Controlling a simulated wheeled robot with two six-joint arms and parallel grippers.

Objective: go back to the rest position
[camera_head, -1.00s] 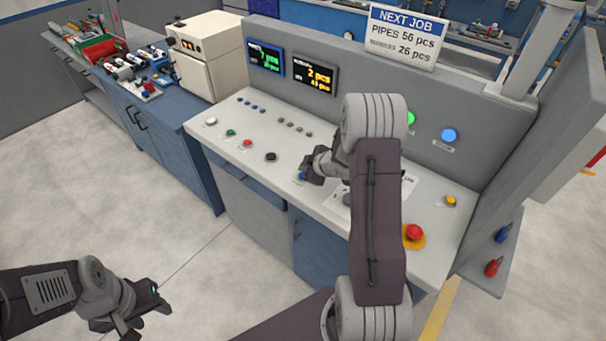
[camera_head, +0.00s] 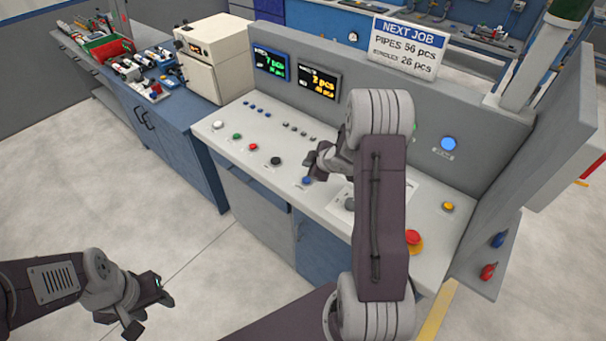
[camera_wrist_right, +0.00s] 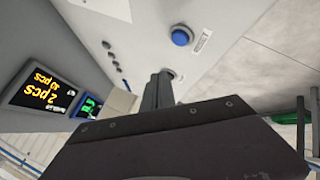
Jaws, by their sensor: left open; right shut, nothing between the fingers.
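My right gripper (camera_head: 312,169) is shut and empty above the sloping control panel (camera_head: 245,170). In the head view it hovers just above and beside a blue button (camera_head: 307,181). In the right wrist view its closed fingers (camera_wrist_right: 158,90) point at the panel, and the blue button (camera_wrist_right: 181,37) is in clear sight, apart from them. My left gripper (camera_head: 154,312) is open and empty at the lower left, over the bare floor. My right forearm hides part of the panel's middle.
A red stop button (camera_head: 413,238) and a yellow button (camera_head: 448,206) sit on the panel's right part. Two lit displays (camera_head: 317,83) are on its upright back. A blue cabinet (camera_head: 170,140) stands to the left. The floor (camera_head: 100,200) at the left is clear.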

